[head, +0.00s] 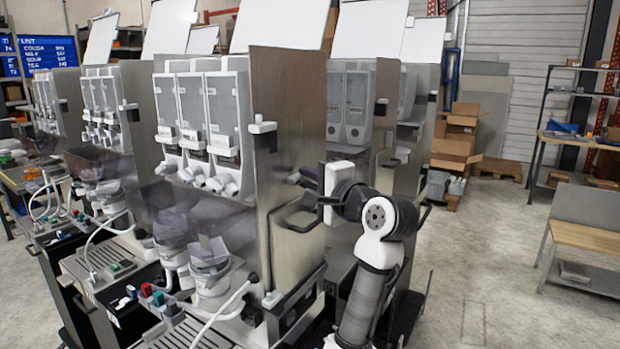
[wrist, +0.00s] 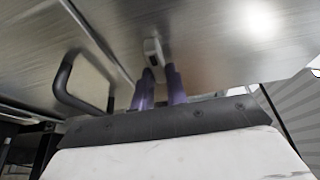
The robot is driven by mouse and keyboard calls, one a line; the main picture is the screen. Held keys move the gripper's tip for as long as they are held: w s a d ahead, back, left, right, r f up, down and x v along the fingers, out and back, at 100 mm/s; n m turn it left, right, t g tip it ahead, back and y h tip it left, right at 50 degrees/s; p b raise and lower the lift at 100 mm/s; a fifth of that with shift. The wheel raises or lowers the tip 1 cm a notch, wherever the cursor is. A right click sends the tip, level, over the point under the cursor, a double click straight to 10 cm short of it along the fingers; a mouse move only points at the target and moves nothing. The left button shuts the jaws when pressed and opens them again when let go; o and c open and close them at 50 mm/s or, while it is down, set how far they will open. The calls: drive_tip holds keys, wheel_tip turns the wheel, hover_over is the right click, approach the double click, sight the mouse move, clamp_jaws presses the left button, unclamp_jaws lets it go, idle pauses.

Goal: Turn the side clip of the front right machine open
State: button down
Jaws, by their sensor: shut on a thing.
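The front right machine (head: 288,120) shows its metal side panel to me in the head view. In the wrist view, a small pale grey clip (wrist: 153,50) stands out from the metal panel, its long side running toward my gripper. My gripper (wrist: 157,76) has its two purple fingers at the clip's near end, shut on it. The fingertips partly hide that end.
A black bar handle (head: 300,221) sticks out of the same panel; it also shows left of the fingers in the wrist view (wrist: 62,88). A second machine (head: 383,110) stands behind. Open floor (head: 480,270) lies to the right, before a bench (head: 590,237).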

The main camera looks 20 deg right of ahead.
drive_tip(key=c, duration=1.4)
unclamp_jaws()
drive_tip(key=shift+s+d, duration=0.1)
drive_tip(key=b+v, duration=0.5)
drive_tip(key=v, duration=0.8)
drive_tip(key=shift+s, duration=0.3)
drive_tip(key=shift+d, duration=0.15)
